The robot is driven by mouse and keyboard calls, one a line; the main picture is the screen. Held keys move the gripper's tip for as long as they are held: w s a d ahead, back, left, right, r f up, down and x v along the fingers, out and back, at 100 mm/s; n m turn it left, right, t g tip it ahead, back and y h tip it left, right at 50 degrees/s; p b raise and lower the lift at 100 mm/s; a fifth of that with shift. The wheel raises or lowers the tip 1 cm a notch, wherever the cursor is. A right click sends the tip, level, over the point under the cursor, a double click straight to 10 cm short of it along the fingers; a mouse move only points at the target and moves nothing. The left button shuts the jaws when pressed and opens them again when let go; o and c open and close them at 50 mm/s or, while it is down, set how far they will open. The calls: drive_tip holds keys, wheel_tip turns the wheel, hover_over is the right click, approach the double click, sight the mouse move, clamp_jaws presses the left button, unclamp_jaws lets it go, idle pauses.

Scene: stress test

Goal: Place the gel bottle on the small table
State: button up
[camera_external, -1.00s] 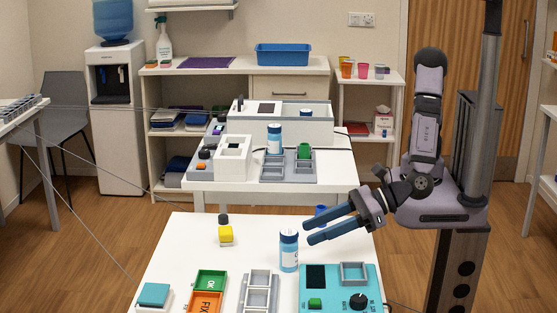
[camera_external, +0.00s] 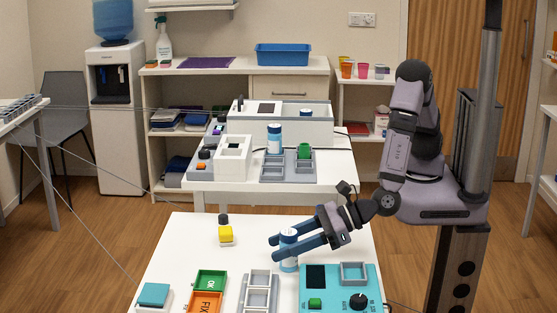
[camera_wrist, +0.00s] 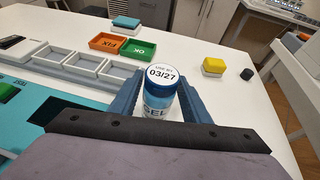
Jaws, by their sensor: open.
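The gel bottle (camera_external: 289,265) stands upright on the near white table (camera_external: 180,255), with a white body and blue cap. In the wrist view its top (camera_wrist: 161,74) reads "USE BY 03/27", and part of its "GEL" label shows. My gripper (camera_external: 273,247) is open, with its blue fingers on either side of the bottle. In the wrist view the bottle sits between the fingers; whether either finger touches it I cannot tell. A second white table (camera_external: 330,193) stands behind, carrying a similar blue-capped bottle (camera_external: 274,140). Which table counts as the small one is unclear.
A teal device (camera_external: 340,300) and a grey divided tray (camera_external: 259,290) lie close to the bottle. Green (camera_external: 210,281) and orange (camera_external: 205,303) trays and a yellow block (camera_external: 226,235) are further left. The near table's middle left is clear.

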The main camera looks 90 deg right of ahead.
drive_tip(key=shift+x, duration=1.45)
drive_tip(key=c, duration=1)
drive_tip(key=shift+r, duration=0.1)
wheel_tip(320, 180, up, 20)
drive_tip(key=p, duration=1)
